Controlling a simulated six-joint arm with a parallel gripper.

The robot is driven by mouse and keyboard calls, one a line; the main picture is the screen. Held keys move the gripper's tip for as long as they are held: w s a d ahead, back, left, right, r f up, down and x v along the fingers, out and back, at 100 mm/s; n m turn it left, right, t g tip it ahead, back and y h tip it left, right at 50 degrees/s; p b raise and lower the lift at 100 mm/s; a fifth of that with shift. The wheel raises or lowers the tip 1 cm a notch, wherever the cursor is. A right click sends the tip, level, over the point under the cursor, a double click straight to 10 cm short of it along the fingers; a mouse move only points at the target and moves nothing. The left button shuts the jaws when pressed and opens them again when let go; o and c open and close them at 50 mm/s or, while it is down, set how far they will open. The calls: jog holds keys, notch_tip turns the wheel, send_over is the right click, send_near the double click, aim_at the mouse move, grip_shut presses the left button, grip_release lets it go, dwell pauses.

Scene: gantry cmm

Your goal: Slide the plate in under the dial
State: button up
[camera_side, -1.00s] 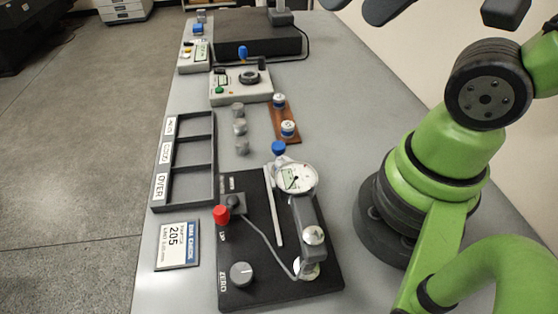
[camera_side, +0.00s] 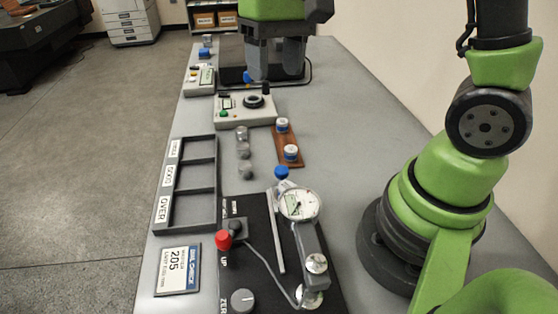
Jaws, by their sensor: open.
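The dial gauge (camera_side: 298,205) has a white round face and a blue cap on top. It stands on a grey column on the black base (camera_side: 255,278) at the front. A flat plate marked 205 (camera_side: 178,270), with a blue strip, lies on the table left of the black base, apart from it. It is the only loose flat plate I can make out. A thin metal strip (camera_side: 276,235) lies on the base left of the dial. My gripper (camera_side: 275,78) is at the top, fingers pointing down and apart with nothing seen between them, far behind the dial and plate.
A three-compartment tray (camera_side: 187,226) stands left, its bays empty. Several small grey cylinders (camera_side: 244,152), a brown holder (camera_side: 283,138) and a grey control box (camera_side: 235,114) stand behind the base. A red-topped lever (camera_side: 223,240) and a knob (camera_side: 243,300) sit on the base.

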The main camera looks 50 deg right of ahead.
aim_at(281, 169)
jog(key=f+g, duration=0.1)
jog(key=f, duration=0.5)
jog(key=f+g, duration=0.1)
jog(key=f, duration=0.6)
jog(key=f+g, duration=0.1)
jog(key=f, duration=0.5)
jog(key=shift+s+f+g, duration=0.25)
jog(key=shift+f+g, duration=0.05)
jog(key=shift+g, duration=0.1)
jog(key=c, duration=0.9)
jog(key=s+a, duration=0.6)
jog(key=shift+s+a, duration=0.3)
jog(key=shift+a, duration=0.05)
jog(key=o, duration=0.9)
jog(key=shift+r, duration=0.15)
